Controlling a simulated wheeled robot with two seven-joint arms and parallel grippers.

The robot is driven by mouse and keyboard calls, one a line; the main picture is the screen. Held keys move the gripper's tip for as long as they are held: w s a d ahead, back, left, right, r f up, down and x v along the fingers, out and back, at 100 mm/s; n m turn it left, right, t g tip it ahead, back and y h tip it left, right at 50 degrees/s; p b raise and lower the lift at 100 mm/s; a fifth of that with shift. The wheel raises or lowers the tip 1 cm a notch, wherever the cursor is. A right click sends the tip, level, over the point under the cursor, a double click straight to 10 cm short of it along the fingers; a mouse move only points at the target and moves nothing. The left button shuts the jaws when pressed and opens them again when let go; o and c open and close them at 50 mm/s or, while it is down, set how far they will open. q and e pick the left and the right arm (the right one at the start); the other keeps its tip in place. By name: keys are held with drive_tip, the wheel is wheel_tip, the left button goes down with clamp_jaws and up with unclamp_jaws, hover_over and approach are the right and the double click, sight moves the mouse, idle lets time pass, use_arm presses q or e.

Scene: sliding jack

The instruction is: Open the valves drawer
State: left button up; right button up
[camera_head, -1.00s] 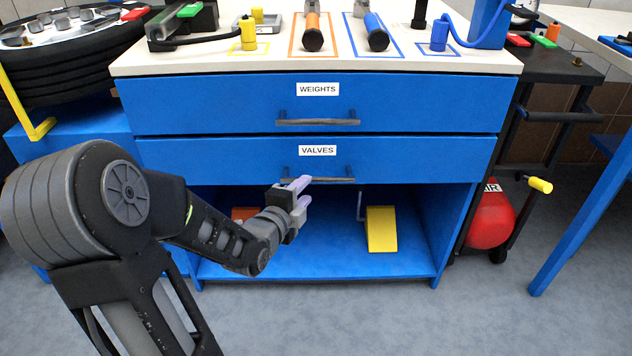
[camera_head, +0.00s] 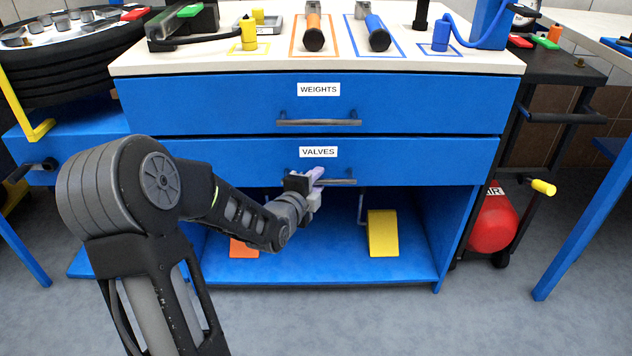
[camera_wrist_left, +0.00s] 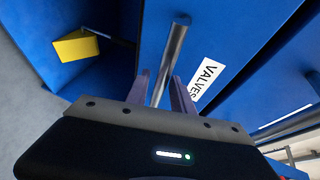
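The valves drawer (camera_head: 230,160) is the lower blue drawer, labelled VALVES, and it sits closed in the cabinet. Its grey bar handle (camera_head: 342,182) is partly hidden by my left gripper (camera_head: 316,183), which is at the handle's left part. In the left wrist view, the handle (camera_wrist_left: 171,55) runs between the two pale fingers of my left gripper (camera_wrist_left: 160,90). The fingers are apart, one on each side of the bar, with gaps showing. My right gripper is not in view.
The closed weights drawer (camera_head: 220,105) with its own handle (camera_head: 318,122) is just above. Below is an open shelf with a yellow wedge (camera_head: 382,233) and an orange one (camera_head: 244,247). A red air tank (camera_head: 492,222) stands to the right.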

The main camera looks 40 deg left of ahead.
use_arm(q)
clamp_jaws()
idle(1.1)
